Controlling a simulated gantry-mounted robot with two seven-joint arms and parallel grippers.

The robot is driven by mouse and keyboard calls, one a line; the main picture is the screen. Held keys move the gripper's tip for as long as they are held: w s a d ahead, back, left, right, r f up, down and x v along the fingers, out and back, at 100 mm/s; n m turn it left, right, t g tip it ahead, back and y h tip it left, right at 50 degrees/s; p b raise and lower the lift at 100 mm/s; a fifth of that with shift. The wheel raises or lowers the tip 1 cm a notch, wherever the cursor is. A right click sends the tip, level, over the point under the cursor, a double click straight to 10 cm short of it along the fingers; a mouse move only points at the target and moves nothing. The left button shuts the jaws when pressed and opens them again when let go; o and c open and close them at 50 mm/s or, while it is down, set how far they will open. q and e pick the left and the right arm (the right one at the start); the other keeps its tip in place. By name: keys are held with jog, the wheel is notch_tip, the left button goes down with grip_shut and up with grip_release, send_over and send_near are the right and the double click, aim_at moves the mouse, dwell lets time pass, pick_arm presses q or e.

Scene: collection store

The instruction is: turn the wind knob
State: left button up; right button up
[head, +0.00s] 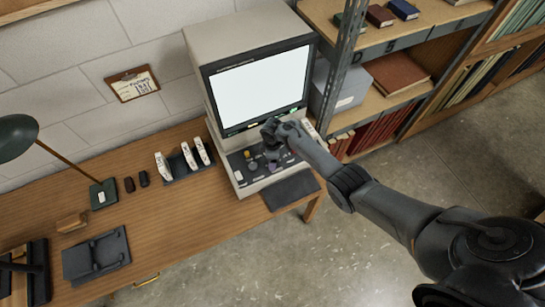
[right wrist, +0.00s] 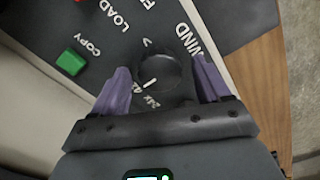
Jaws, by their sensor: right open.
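A round black knob (right wrist: 158,70) with a white pointer line sits on the dark control panel of the reader, just below the "WIND" lettering in the right wrist view. My right gripper (right wrist: 163,82) is open, its two purple fingers on either side of this knob. A gap shows between the knob and each finger, so it is not gripped. In the head view my right gripper (head: 271,148) is over the control panel (head: 243,172), under the lit screen, and hides part of the panel. My left gripper is not in view.
A green button (right wrist: 71,62) marked "COPY" and a red button (right wrist: 72,5) are near the left finger. The bright screen (head: 262,87) stands behind the panel. White boxes (head: 183,162) stand left of the reader on the wooden desk (head: 160,222). Shelves stand to the right.

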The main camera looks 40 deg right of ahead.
jog(key=shift+r, duration=0.1)
notch_tip(320, 180, up, 11)
jog(key=p, duration=0.3)
jog(key=shift+f, duration=0.2)
dwell(0.3)
